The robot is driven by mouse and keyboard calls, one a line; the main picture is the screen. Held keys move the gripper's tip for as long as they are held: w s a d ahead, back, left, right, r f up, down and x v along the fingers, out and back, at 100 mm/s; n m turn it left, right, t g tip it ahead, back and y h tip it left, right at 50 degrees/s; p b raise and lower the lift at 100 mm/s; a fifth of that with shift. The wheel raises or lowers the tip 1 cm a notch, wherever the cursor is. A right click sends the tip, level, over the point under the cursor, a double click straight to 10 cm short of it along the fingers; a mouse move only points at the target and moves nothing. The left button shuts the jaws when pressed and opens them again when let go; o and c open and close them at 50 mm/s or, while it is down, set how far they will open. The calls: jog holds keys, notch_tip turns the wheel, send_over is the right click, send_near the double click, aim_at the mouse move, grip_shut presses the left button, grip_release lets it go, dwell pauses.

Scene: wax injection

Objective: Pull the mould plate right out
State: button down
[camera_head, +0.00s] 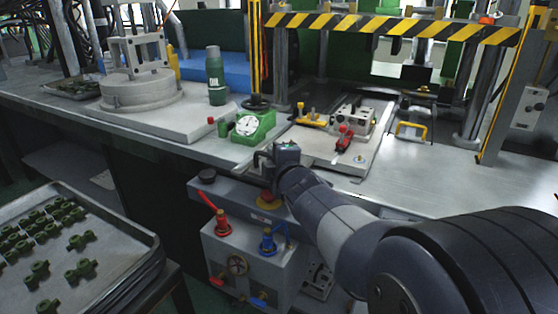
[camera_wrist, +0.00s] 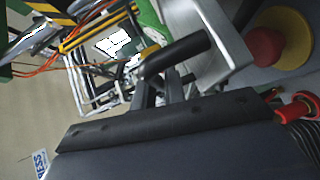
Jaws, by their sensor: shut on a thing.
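The mould plate (camera_head: 318,148) is a flat light grey plate on the bench, with a metal block and a red-handled part on it. Its front left edge lies close to the bench's front edge. My gripper (camera_head: 268,158) is at that front left side, seen from behind, with its fingers partly hidden. In the wrist view my gripper (camera_wrist: 165,88) is shut on a black bar-shaped handle (camera_wrist: 182,53). The handle lies beside a light grey metal edge that looks like the plate; their join is not clear.
A green dial gauge (camera_head: 252,126) stands left of the plate. Below the bench is a grey control box with red and blue valves (camera_head: 267,241). A striped press bar (camera_head: 390,25) spans above. A tray of green parts (camera_head: 140,262) stands at left. Bench room is free at right.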

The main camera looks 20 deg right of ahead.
jog(key=shift+s+a, duration=0.25)
jog(key=c, duration=1.5)
grip_release()
jog(key=shift+w, duration=0.1)
jog(key=s+p, duration=0.1)
jog(key=s, duration=0.2)
jog(key=s+r+p, duration=0.1)
jog(key=s, duration=0.3)
jog(key=s+p, duration=0.1)
jog(key=s, duration=0.2)
jog(key=shift+s+a+r+p, duration=0.2)
jog(key=shift+s+r+p, duration=0.1)
jog(key=shift+s+p, duration=0.05)
jog(key=shift+w, duration=0.1)
